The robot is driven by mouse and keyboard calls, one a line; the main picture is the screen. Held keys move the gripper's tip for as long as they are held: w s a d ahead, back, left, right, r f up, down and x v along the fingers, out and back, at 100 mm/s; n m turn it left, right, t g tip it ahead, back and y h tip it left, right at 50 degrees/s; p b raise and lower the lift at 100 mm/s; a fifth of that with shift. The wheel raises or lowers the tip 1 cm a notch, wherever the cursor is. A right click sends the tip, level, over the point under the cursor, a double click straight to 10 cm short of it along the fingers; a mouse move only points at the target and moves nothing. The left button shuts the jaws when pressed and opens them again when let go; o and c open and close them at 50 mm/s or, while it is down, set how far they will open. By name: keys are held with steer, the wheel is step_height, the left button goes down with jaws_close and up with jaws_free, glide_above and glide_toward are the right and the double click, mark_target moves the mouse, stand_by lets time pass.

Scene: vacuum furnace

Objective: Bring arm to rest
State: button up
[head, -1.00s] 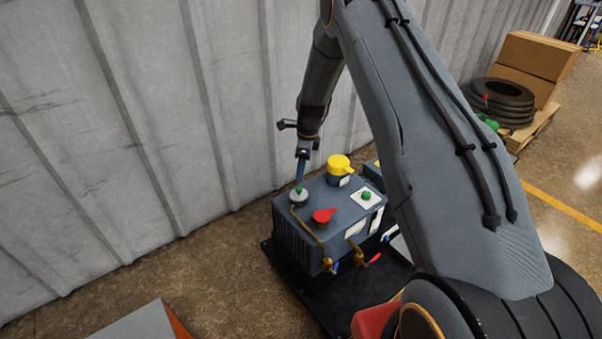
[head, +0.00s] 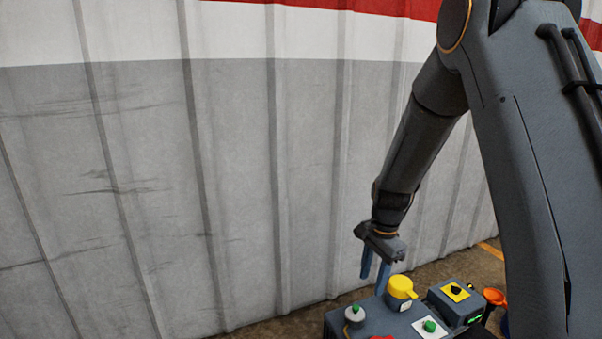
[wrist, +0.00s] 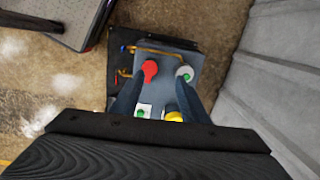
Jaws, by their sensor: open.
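My gripper (head: 375,268) hangs at the end of my arm, fingers pointing down, above the grey-blue pump unit (head: 377,323). The two blue fingers are apart with nothing between them. In the wrist view my gripper (wrist: 165,92) also shows open over the unit. The yellow cap (head: 401,287) stands just right of and below the fingers in the head view. A green-topped grey knob (head: 355,313) and a green button on a white plate (head: 430,327) are on the unit's top. The red cap (wrist: 150,69) shows in the wrist view.
A corrugated grey wall (head: 150,180) stands close behind the unit. A small box with a yellow-plated black switch (head: 456,291) and an orange funnel-like item (head: 495,297) are to the right. Brass pipework (wrist: 155,49) runs along one side of the unit.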

steer(key=s+r+n+p, duration=0.1)
steer(key=s+r+n, duration=0.3)
steer(key=s, duration=0.4)
steer(key=s+r+n, duration=0.3)
steer(key=s+n, duration=0.1)
steer(key=s, duration=0.5)
steer(key=s+r+n+p, duration=0.1)
steer(key=s+r+n, duration=0.3)
steer(key=s, duration=0.4)
steer(key=shift+s+r+n+h+p, duration=0.35)
steer(key=shift+n+h, duration=0.05)
steer(key=shift+n, duration=0.1)
